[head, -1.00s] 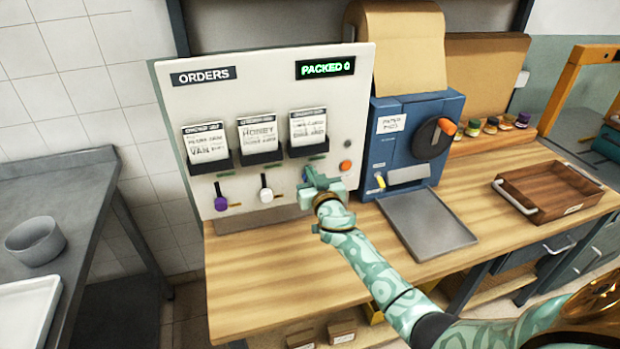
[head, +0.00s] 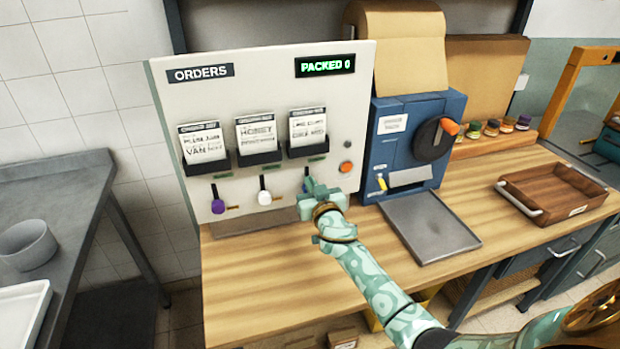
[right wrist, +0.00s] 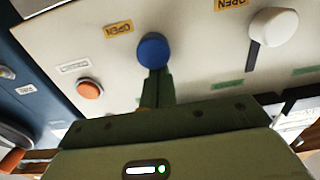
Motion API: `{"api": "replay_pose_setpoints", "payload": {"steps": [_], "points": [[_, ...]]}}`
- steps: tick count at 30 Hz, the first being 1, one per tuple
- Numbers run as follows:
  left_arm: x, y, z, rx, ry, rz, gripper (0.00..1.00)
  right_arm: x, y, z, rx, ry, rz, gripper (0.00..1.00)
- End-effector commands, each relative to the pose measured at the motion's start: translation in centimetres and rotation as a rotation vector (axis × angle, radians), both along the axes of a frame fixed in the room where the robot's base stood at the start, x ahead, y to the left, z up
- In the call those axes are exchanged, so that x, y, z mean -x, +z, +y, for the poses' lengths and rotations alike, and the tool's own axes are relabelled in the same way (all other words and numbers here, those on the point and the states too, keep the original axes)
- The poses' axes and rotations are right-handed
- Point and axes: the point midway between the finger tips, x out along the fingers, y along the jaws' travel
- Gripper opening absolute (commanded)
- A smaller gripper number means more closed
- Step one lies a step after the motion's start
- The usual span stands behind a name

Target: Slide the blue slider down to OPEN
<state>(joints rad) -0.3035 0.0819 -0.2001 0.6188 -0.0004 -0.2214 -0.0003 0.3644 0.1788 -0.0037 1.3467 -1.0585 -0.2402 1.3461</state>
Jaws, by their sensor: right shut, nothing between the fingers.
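The blue slider knob (right wrist: 153,50) sits on the white orders panel (head: 260,90), close to an orange OPEN label (right wrist: 119,29) that appears upside down in the right wrist view. My right gripper (right wrist: 157,82) is shut and empty. Its fingertips end right at the blue knob, on the panel's upper side of it; I cannot tell for sure whether they touch. In the head view my right gripper (head: 314,188) is at the panel's lower right and hides most of the blue knob and its slot. My left gripper is not in view.
A white knob (head: 264,198) and a purple knob (head: 218,206) are on the panel to the left. An orange button (head: 346,167) is just right of my gripper. A blue machine (head: 400,150) with a grey tray (head: 430,228) stands to the right.

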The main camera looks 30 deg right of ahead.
Motion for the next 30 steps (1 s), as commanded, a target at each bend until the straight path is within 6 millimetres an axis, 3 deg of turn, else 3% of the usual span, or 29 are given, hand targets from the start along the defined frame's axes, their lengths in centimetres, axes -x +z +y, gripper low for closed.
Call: {"api": "replay_pose_setpoints", "payload": {"steps": [13,30], "points": [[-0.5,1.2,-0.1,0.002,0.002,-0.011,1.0,0.6,1.3,0.2,-0.001,0.0,0.0,0.0],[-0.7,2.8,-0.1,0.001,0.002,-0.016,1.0,7.3,1.3,1.7,-0.002,-0.001,0.0,0.0]]}}
